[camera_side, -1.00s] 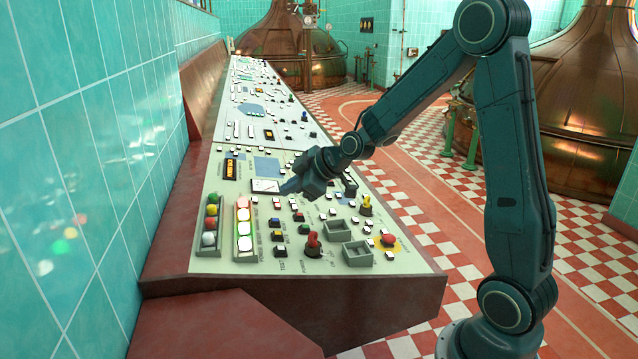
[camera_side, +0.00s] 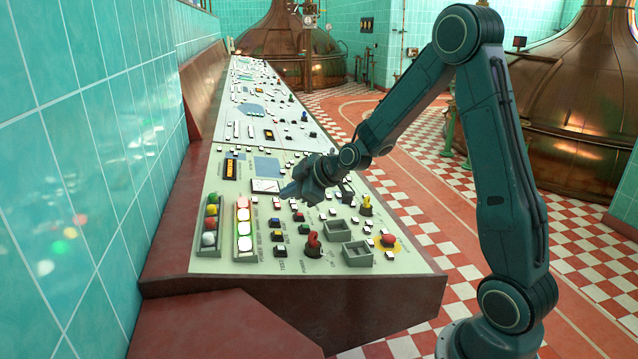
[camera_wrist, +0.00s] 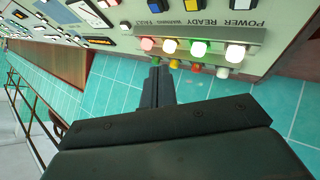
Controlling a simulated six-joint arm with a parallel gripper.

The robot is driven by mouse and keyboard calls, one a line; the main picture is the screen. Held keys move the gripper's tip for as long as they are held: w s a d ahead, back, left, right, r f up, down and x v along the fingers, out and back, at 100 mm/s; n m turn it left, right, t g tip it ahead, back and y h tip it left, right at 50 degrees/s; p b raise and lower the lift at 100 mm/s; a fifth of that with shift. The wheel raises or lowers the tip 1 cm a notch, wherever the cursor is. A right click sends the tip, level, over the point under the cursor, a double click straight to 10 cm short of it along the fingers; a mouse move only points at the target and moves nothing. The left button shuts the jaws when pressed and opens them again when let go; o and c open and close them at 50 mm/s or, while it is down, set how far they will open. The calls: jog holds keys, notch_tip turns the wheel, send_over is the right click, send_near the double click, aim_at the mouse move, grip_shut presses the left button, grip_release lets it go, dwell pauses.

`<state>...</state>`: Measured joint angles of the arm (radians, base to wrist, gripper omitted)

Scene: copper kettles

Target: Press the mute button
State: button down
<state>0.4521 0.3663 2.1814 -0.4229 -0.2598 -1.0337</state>
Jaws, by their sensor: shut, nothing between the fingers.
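My gripper (camera_side: 287,191) is over the near section of the sloping control panel (camera_side: 215,255), close to the white meter (camera_side: 266,185). Its fingers are together and hold nothing. In the wrist view the closed fingertips (camera_wrist: 161,72) appear in front of the lit lamp strip (camera_wrist: 185,37), marked power, ready, warning and fault. I cannot read which is the mute button. I cannot tell if the fingertips touch the panel.
A red-handled lever (camera_side: 313,243), two grey boxes, a yellow knob (camera_side: 366,204) and a red stop button (camera_side: 388,239) stand up from the panel. Teal tiled wall (camera_side: 70,170) borders the panel.

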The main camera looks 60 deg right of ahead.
jog(key=shift+w+a+f, duration=0.2)
jog(key=shift+f, duration=1.15)
jog(key=shift+w+a+f, duration=0.15)
jog(key=shift+a+f, duration=0.05)
jog(key=shift+f, duration=1.1)
jog(key=shift+w+a+f, duration=0.2)
jog(key=shift+f, duration=1.15)
jog(key=shift+f, duration=0.15)
jog(key=shift+f, duration=0.25)
jog(key=shift+w+a+f, duration=0.1)
jog(key=shift+f, duration=0.25)
jog(key=shift+r, duration=0.8)
dwell(0.4)
jog(key=shift+s+d+r, duration=0.15)
jog(key=shift+r, duration=0.65)
jog(key=shift+s+d+r, duration=0.2)
jog(key=shift+r, duration=0.65)
jog(key=shift+s+d+r, duration=0.15)
jog(key=shift+r, duration=0.65)
jog(key=shift+a, duration=0.1)
